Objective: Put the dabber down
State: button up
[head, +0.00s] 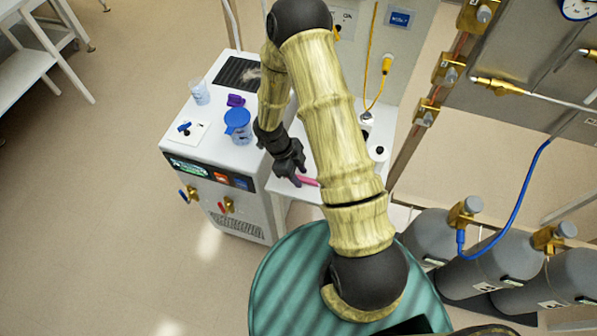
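My gripper (297,178) is in the head view, just right of the white cabinet and over a small white surface. A pink stick-like thing, which I take to be the dabber (308,181), sticks out to the right from between the dark fingertips. The fingers look closed on it. My arm covers part of the area to its right, and its far end lies close to the arm's edge. I cannot tell whether the dabber touches the white surface below.
The white cabinet (205,140) carries a blue-lidded jug (238,126), a purple item (236,100), a clear cup (199,92) and a dark grille (238,73). A white side surface (285,186) lies below my gripper. Grey gas cylinders (480,265) stand at the right.

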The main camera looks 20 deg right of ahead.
jog(key=shift+f, duration=0.1)
jog(key=shift+f+b, duration=0.15)
jog(key=shift+b, duration=0.4)
jog(key=v, duration=1.7)
jog(key=shift+d+r, duration=0.15)
jog(key=shift+r, duration=0.25)
